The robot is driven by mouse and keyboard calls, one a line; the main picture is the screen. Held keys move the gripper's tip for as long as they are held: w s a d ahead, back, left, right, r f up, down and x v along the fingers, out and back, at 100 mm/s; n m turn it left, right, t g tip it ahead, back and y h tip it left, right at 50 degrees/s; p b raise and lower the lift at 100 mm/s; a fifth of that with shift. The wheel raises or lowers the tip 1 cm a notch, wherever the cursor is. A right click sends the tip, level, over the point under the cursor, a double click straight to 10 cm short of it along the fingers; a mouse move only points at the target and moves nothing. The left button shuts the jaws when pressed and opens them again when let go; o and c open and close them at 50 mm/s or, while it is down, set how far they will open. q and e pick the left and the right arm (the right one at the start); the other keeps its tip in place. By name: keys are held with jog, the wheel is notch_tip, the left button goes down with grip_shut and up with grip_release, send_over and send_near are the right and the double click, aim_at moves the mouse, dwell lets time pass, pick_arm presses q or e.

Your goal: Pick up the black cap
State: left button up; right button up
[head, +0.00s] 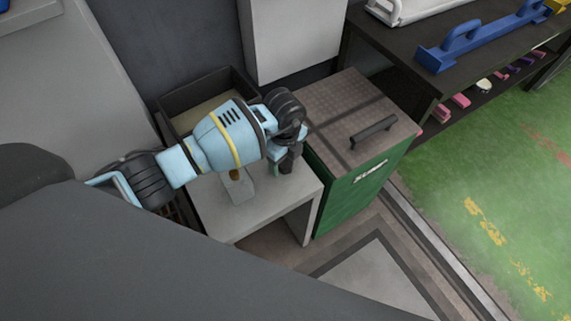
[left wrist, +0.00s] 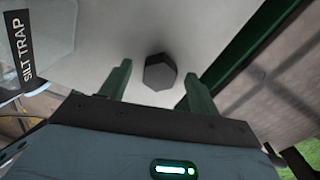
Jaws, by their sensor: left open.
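The black cap (left wrist: 160,71) is a small dark faceted piece on the pale table top, in the left wrist view. It lies between and a little beyond the two green fingers of my left gripper (left wrist: 157,82), which are spread open with a gap on each side of it. In the head view my left gripper (head: 287,163) points down over the right part of the small light table (head: 222,222). There I cannot clearly tell the cap apart from the dark gripper parts. My right gripper is in neither view.
A clear container with a "SILT TRAP" label (left wrist: 20,45) stands at the left in the left wrist view. A green cabinet (head: 350,198) with a handle stands close right of the table. A dark open bin (head: 168,103) is behind. A shelf (head: 400,55) holds blue tools.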

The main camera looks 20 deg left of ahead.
pick_arm(q)
jog(key=shift+f, duration=0.4)
jog(key=c, duration=1.1)
jog(key=shift+o, duration=0.2)
jog(key=shift+r, duration=0.1)
jog(key=shift+r, duration=0.55)
notch_tip(320, 180, up, 2)
jog(key=shift+r+p, duration=0.2)
jog(key=shift+p, duration=0.1)
jog(key=s+d+r+p, duration=0.1)
jog(key=s, duration=1.5)
jog(key=shift+d+r+p, duration=0.15)
jog(key=shift+d+p, duration=0.2)
